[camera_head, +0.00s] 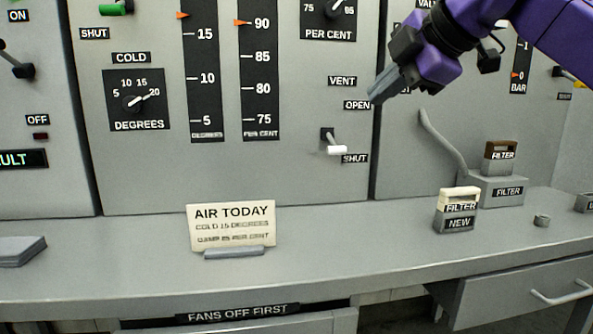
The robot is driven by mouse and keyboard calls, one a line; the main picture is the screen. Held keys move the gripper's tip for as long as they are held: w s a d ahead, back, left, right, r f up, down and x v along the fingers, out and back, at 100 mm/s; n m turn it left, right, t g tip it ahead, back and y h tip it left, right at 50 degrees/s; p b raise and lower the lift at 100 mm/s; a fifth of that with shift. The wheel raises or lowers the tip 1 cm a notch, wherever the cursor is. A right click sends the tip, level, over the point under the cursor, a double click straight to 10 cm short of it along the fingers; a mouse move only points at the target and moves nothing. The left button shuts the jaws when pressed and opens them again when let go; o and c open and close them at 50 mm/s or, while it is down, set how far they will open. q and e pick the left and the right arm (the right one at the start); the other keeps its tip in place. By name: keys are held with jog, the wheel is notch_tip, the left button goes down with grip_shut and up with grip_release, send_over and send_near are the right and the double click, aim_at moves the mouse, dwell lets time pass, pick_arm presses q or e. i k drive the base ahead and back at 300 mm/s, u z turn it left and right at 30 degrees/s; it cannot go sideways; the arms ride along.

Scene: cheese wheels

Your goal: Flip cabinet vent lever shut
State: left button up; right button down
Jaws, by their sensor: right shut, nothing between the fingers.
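The vent lever (337,150) is on the grey cabinet front, between an OPEN label above and a SHUT label below. Its white tip points down, beside the SHUT label (354,158). My right gripper (376,97) comes in from the upper right on a purple arm. It is shut and empty, up and to the right of the lever and apart from it in the picture. Its fingertips are beside the OPEN label (357,105). My left gripper is not in view.
A grey counter (340,240) runs below the cabinet. On it stand an AIR TODAY card (231,226), a NEW filter block (456,210) and a filter holder (490,188). A bent grey pipe (440,140) is right of the lever. The counter below the lever is clear.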

aim_at(333, 144)
jog(key=k, duration=0.95)
jog(key=z, duration=0.05)
